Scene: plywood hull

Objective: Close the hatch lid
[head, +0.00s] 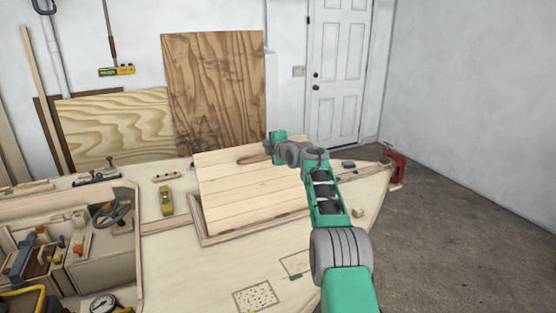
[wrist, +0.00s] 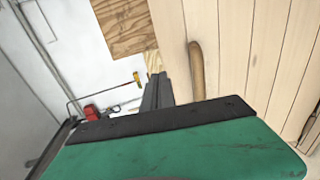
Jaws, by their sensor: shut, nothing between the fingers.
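The hatch lid (head: 245,188) is a pale planked panel. In the wrist view the lid (wrist: 235,50) fills the right side, and the handle (wrist: 197,70) runs beside my fingers. My gripper (wrist: 160,90) is shut and empty, just left of the handle by the lid's edge. I cannot tell if it touches the lid. In the head view the fingertips are hidden behind my wrist.
A steering wheel (head: 112,209) and cockpit are at the left. A yellow tool (head: 166,201) lies on the deck left of the lid. Plywood sheets (head: 215,90) lean on the back wall. A red part (head: 397,168) is at the hull's right tip. The floor (head: 450,240) at right is clear.

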